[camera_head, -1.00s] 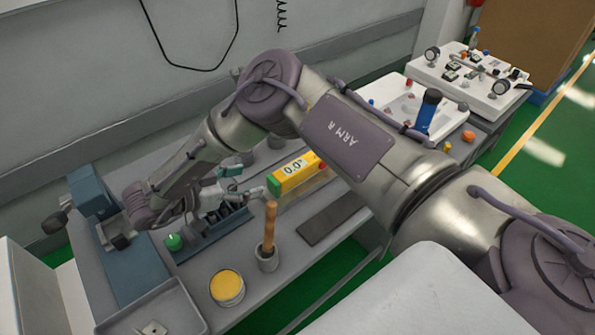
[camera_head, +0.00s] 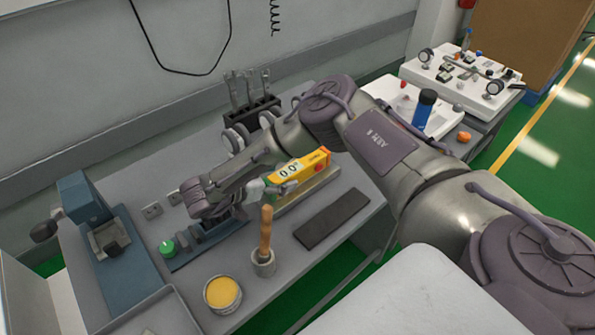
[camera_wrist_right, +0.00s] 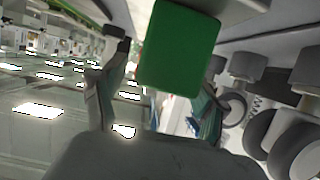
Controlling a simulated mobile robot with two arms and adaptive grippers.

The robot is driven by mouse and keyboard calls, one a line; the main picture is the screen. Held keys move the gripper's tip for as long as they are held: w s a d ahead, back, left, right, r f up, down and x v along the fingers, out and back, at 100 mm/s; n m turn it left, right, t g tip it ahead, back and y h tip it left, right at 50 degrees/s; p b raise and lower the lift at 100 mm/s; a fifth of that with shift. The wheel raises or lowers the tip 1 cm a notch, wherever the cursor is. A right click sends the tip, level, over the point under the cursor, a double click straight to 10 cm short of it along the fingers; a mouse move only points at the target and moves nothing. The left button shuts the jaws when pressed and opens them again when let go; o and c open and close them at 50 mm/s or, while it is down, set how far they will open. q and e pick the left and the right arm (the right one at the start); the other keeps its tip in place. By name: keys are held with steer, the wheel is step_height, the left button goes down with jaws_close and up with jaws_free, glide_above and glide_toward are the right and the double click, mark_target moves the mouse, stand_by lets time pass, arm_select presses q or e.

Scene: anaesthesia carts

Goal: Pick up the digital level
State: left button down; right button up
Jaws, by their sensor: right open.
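The digital level (camera_head: 303,165) is a yellow bar with a 0.0° display and a red part near its far end. In the head view it lies on a pale metal base (camera_head: 318,184) on the bench. My right gripper (camera_head: 274,187) is at the level's near-left end, its fingers apart. In the right wrist view a flat green block (camera_wrist_right: 180,47) shows between the open fingers; I cannot tell if it is the level's end. Whether either finger touches the level cannot be told. My left gripper is not in view.
A wooden-handled tool stands in a grey cup (camera_head: 263,262) in front of the gripper, beside a yellow-filled tin (camera_head: 222,293). A dark flat plate (camera_head: 332,218) lies to the right. A dark rack (camera_head: 252,110) stands behind; a blue press (camera_head: 90,205) stands at left.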

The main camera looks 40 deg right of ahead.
steer(key=x, duration=0.2)
steer(key=shift+d+f, duration=0.15)
steer(key=shift+d, duration=0.1)
steer(key=shift+a, duration=0.1)
steer(key=shift+c, duration=1.2)
jaws_close()
steer(key=shift+r, duration=0.2)
